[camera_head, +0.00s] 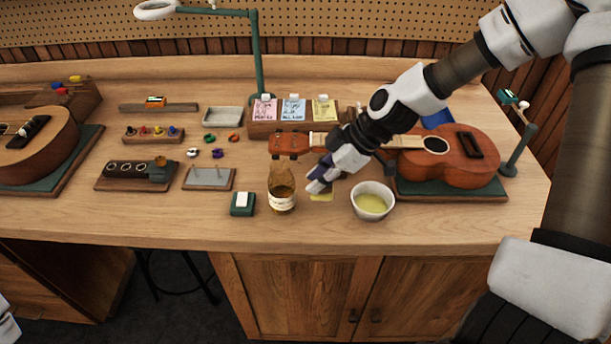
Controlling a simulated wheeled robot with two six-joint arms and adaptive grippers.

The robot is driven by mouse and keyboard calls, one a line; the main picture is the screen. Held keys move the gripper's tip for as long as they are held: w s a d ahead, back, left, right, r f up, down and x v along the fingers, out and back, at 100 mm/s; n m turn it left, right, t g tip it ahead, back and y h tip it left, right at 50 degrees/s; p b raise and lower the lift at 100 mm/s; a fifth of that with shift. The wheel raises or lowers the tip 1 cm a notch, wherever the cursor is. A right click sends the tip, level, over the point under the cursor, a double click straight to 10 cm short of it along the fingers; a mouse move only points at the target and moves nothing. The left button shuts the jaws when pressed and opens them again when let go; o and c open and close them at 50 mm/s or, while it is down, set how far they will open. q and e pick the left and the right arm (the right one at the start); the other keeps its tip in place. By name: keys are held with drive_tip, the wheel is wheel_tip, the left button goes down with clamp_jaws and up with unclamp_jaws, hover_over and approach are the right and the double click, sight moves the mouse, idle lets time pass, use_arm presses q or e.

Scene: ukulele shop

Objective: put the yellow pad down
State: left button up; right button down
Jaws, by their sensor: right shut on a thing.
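The yellow pad (322,197) is a small flat yellow piece at the tips of my right gripper (319,187). My right gripper points down and left, shut on the pad, between the amber glass bottle (282,190) and the white bowl (372,201). The gripper hides part of the pad. The pad is at or just above the bench top; I cannot tell whether it touches the wood. Only a small white and dark part of my left arm shows at the lower left edge; its fingers do not show.
A ukulele (466,174) lies on a green mat to the right, its neck behind my right gripper. A dark green block (243,204) sits left of the bottle. A grey plate (208,178) and a holed wooden block (130,176) lie further left. The front bench edge is close.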

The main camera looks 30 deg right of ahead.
drive_tip(key=f+b, duration=0.2)
drive_tip(key=f, duration=0.1)
drive_tip(key=shift+s+f, duration=0.15)
drive_tip(key=shift+s, duration=0.2)
drive_tip(key=shift+w, duration=0.2)
drive_tip(key=shift+f, duration=0.1)
drive_tip(key=c, duration=1)
unclamp_jaws()
drive_tip(key=shift+s, duration=0.1)
